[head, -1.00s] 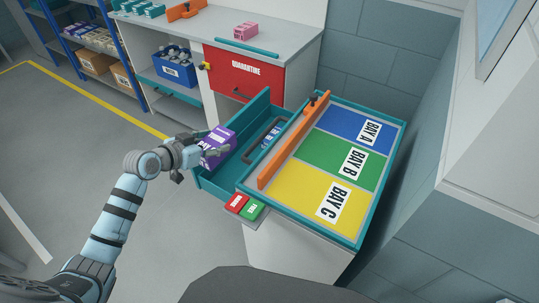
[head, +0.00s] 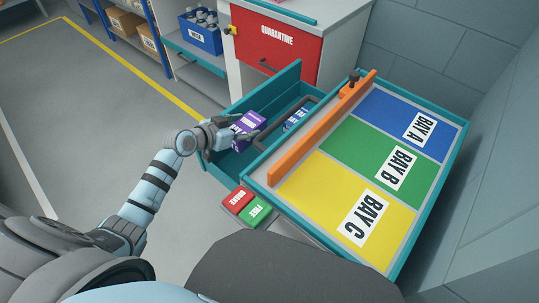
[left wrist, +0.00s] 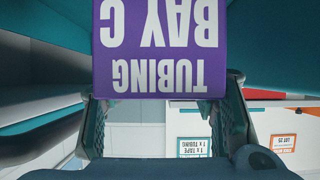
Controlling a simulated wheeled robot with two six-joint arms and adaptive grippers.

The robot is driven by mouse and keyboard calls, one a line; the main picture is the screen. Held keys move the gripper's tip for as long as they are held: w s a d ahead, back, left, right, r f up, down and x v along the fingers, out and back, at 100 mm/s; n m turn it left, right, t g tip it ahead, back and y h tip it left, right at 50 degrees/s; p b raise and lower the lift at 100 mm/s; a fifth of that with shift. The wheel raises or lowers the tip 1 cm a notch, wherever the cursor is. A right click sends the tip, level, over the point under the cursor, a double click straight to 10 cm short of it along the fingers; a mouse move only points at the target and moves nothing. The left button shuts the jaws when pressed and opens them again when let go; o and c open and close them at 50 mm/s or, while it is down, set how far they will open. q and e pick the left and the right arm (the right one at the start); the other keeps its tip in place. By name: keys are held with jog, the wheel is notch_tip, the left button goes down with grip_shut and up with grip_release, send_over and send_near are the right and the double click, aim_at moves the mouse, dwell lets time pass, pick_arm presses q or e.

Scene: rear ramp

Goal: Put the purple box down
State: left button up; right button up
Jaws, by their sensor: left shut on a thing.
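The purple box (head: 250,127) is in my left gripper (head: 238,136), whose fingers are closed on its sides. In the head view it is at the left part of the open teal trough (head: 231,158), within its outline; I cannot tell whether it touches the floor. In the left wrist view the box (left wrist: 160,45) fills the top middle and reads "TUBING BAY C" upside down, with a finger at each side below. My right gripper is not in view.
A blue labelled item (head: 297,118) and a dark bar (head: 284,125) are in the trough. An orange bar (head: 315,133) separates it from yellow BAY C (head: 335,205), green BAY B (head: 375,155) and blue BAY A (head: 400,115), all empty. Red (head: 237,199) and green (head: 255,213) buttons sit in front.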

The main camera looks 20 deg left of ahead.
pick_arm(q)
notch_tip(320, 180, down, 10)
jog(key=b, duration=0.3)
jog(key=shift+d+b, duration=0.1)
jog(key=shift+b, duration=0.2)
jog(key=d, duration=0.1)
jog(key=d+p, duration=0.1)
jog(key=s+d+p, duration=0.1)
jog(key=shift+r, duration=0.25)
jog(key=shift+s+d+f+b, duration=0.15)
jog(key=shift+f+b, duration=0.05)
jog(key=shift+f, duration=0.15)
jog(key=shift+s+d+f+b, duration=0.1)
jog(key=shift+d+f+b, duration=0.05)
jog(key=shift+f, duration=0.2)
jog(key=shift+f, duration=0.1)
jog(key=shift+f, duration=0.15)
jog(key=o, duration=1.3)
